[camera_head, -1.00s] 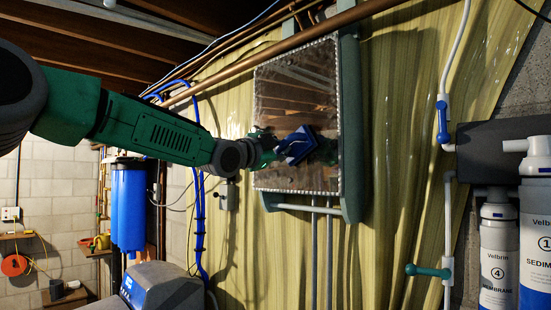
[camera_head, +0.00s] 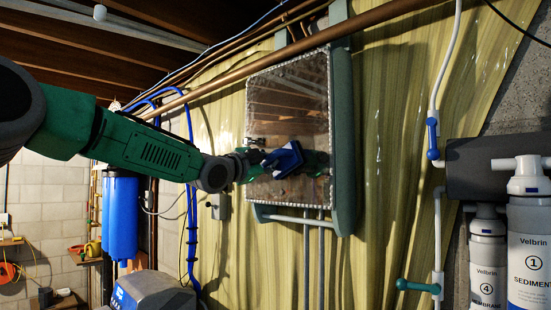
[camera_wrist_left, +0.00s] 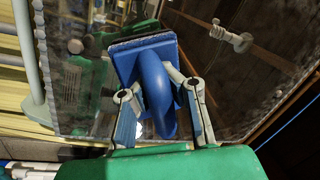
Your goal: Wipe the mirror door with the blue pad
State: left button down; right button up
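The mirror door (camera_head: 290,110) is a framed reflective panel on a green cabinet on the wall, in the middle of the head view. In the left wrist view the mirror (camera_wrist_left: 245,85) fills most of the background. My left gripper (camera_head: 258,163) reaches in from the left to the lower part of the mirror. It is shut on the handle of the blue pad (camera_head: 284,158). In the left wrist view the fingers (camera_wrist_left: 165,105) stand either side of the curved blue handle, and the pad (camera_wrist_left: 143,56) faces the mirror. I cannot tell whether it touches the glass. My right gripper is not in view.
A copper pipe (camera_head: 290,60) runs across above the cabinet. A white bar (camera_head: 297,220) sits below it. Blue filter housings (camera_head: 120,217) hang at left; white filter canisters (camera_head: 527,240) stand at right. A grey-blue unit (camera_head: 150,292) stands below the arm.

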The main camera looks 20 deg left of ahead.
pick_arm(q)
jog(key=shift+w+a+r+p, duration=0.2)
jog(key=shift+a+p, duration=0.3)
jog(key=shift+p, duration=0.35)
jog(key=a, duration=0.1)
jog(key=a+p, duration=0.1)
jog(key=w+p, duration=0.1)
jog(key=shift+a+f, duration=0.3)
jog(key=shift+a, duration=0.1)
jog(key=r+b+v, duration=0.1)
jog(key=b+v, duration=0.2)
jog(key=v, duration=0.3)
jog(key=shift+a, duration=0.25)
jog(key=shift+s+d, duration=0.1)
